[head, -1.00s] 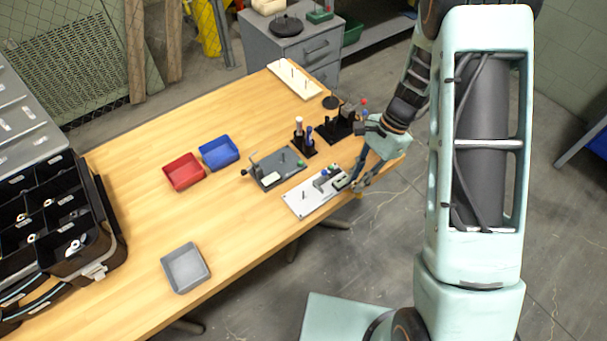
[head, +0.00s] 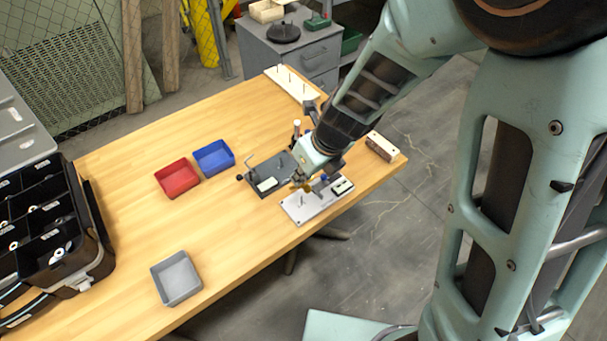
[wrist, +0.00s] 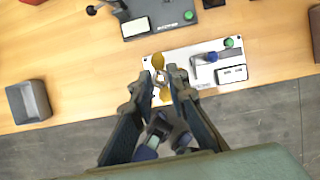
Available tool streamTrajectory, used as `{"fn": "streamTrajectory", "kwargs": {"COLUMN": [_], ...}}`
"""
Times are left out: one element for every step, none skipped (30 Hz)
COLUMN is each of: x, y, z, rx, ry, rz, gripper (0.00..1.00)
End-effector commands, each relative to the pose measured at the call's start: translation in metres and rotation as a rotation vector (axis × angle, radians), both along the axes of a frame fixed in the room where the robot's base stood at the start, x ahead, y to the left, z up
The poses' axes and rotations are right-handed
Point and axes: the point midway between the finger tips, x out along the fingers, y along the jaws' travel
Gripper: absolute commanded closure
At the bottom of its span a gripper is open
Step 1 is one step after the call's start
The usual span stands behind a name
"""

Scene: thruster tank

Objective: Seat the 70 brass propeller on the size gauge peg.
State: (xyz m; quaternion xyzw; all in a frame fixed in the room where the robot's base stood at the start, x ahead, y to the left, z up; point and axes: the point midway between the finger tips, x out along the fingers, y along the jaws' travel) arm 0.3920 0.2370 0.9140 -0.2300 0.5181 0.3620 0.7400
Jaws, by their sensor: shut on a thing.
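My gripper (head: 304,181) is shut on a brass-yellow propeller (wrist: 158,62), pinched between the fingertips in the wrist view (wrist: 160,84). The propeller also shows as a small yellow patch in the head view (head: 300,187). My gripper is over the left part of a white plate (head: 308,213), which carries a blue-topped post, a green button and a small display. The plate also shows in the wrist view (wrist: 182,53). A thin upright peg (head: 301,201) stands on the plate's left part, just below the propeller in the head view. Whether they touch I cannot tell.
A dark grey station (head: 257,184) with a crank stands just left of the plate. Red (head: 160,185), blue (head: 202,163) and grey (head: 160,292) trays lie farther left. A holed block (head: 381,147) sits at the right edge. The table's middle is clear.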

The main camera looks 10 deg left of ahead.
Motion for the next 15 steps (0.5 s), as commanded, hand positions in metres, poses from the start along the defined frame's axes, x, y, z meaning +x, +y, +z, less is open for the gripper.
{"fn": "streamTrajectory", "kwargs": {"x": [0.0,0.0,0.0,0.0,0.0,0.0,0.0,0.0,0.0,0.0,0.0,0.0,0.0,0.0,0.0], "y": [0.0,0.0,0.0,0.0,0.0,0.0,0.0,0.0,0.0,0.0,0.0,0.0,0.0,0.0,0.001], "z": [-0.001,-0.001,-0.003,-0.004,-0.006,-0.008,-0.01,-0.013,-0.016,-0.019,-0.021,-0.025,-0.027,-0.03,-0.033], "rx": [0.001,0.0,0.001,0.0,0.0,0.0,0.001,0.001,0.001,0.001,0.0,0.001,0.001,0.001,0.001], "ry": [-0.001,-0.001,0.0,-0.001,-0.001,-0.001,0.0,0.0,0.0,0.0,-0.001,0.0,0.0,0.0,-0.001], "rz": [-0.005,-0.008,-0.009,-0.01,-0.01,-0.01,-0.009,-0.009,-0.009,-0.009,-0.009,-0.009,-0.009,-0.009,-0.009], "gripper": [1.0,1.0,1.0,1.0,1.0,1.0,1.0,1.0,1.0,1.0,1.0,1.0,1.0,1.0,1.0]}}
